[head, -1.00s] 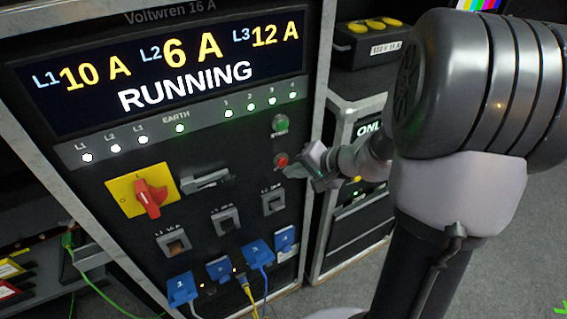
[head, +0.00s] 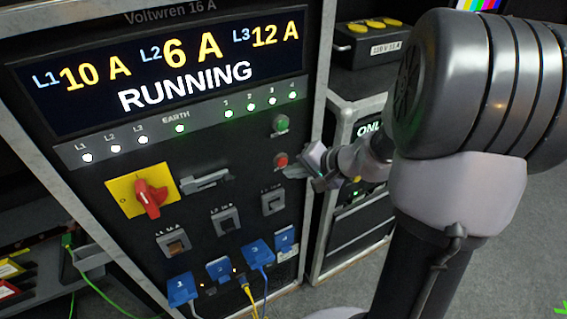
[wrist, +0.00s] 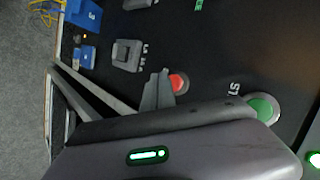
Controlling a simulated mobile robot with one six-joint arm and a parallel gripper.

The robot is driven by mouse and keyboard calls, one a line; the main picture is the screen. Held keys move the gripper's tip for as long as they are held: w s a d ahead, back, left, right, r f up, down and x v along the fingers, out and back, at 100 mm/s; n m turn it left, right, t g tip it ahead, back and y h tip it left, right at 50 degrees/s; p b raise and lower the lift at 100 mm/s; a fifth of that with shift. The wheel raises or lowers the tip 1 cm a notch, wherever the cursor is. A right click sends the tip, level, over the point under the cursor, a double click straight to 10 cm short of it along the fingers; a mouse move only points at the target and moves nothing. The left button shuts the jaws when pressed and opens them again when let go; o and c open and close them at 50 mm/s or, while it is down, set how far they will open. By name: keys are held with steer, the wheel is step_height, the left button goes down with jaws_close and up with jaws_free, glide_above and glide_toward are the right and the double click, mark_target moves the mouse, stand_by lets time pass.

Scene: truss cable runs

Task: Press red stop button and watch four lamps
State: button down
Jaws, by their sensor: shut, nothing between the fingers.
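The red stop button (head: 281,160) sits on the black panel's right side, below the green start button (head: 280,123). In the wrist view, the red button (wrist: 179,83) shows just beside my finger, partly covered. My gripper (head: 297,172) is shut and empty, close to the panel just right of and below the red button; I cannot tell whether it touches. The wrist view also shows the gripper (wrist: 157,90). The display (head: 180,65) reads RUNNING.
A red rotary switch (head: 150,197) on a yellow plate is at the panel's left. Blue plugs (head: 258,252) with cables fill the lower sockets. Another case (head: 350,205) stands close right.

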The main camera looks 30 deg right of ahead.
steer(key=shift+w, duration=0.15)
stand_by(0.5)
steer(key=shift+w+b, duration=0.3)
steer(key=shift+b, duration=0.1)
steer(key=shift+w, duration=0.35)
stand_by(0.4)
stand_by(0.4)
steer(key=shift+s+b, duration=0.65)
steer(key=shift+s, duration=0.15)
steer(key=shift+s, duration=0.1)
steer(key=s+b, duration=0.1)
steer(key=s, duration=0.3)
steer(key=shift+s+d+b, duration=0.1)
steer(key=shift+s+b, duration=0.2)
steer(key=shift+s, duration=0.1)
